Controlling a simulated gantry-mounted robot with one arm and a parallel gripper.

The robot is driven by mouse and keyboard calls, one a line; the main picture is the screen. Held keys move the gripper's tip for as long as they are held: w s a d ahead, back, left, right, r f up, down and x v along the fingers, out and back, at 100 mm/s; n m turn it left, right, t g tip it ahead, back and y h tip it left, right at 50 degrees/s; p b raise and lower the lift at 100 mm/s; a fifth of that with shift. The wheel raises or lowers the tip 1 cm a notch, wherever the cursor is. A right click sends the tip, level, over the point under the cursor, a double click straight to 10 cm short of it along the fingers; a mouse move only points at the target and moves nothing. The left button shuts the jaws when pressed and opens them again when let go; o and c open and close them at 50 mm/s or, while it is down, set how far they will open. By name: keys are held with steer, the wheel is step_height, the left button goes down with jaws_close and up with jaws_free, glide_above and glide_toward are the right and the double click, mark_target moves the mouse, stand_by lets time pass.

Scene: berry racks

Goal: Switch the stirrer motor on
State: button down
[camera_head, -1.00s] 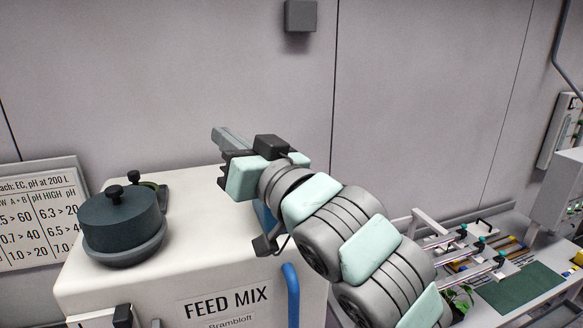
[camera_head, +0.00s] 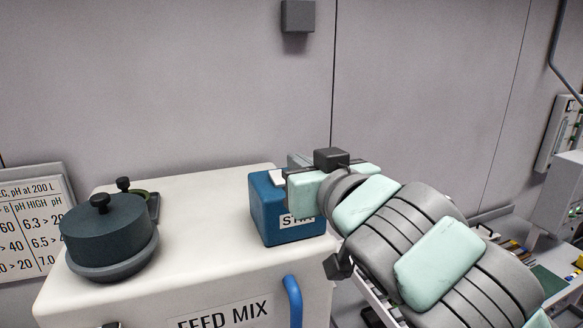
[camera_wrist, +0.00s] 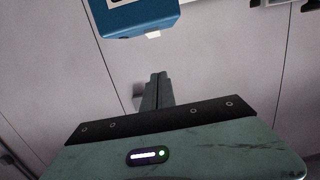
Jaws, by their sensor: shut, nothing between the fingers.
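The stirrer motor is a blue box (camera_head: 268,215) on top of the white feed mix cabinet (camera_head: 190,205), at its right end. Its label is partly covered by my arm. A small white piece, perhaps the switch (camera_head: 277,178), shows at its upper edge. In the wrist view the blue box (camera_wrist: 142,20) is at the top, with a white tab (camera_wrist: 153,35) sticking out. My gripper (camera_head: 297,160) is at the box's upper right in the head view. In the wrist view its fingers (camera_wrist: 158,77) are shut and empty, apart from the tab.
A dark lidded pot (camera_head: 105,235) stands on the left of the cabinet top. A blue handle (camera_head: 293,300) is on the cabinet front. A chart (camera_head: 30,225) hangs at the left. A bench with racks lies at the right, partly behind my arm. The cabinet top's middle is clear.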

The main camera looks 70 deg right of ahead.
steer(key=p, duration=0.2)
glide_above(280, 180)
steer(key=shift+s+f, duration=0.15)
steer(key=shift+f, duration=0.35)
step_height(280, 180, down, 2)
steer(key=shift+f+p, duration=0.1)
steer(key=shift+p, duration=0.2)
steer(key=shift+f, duration=0.9)
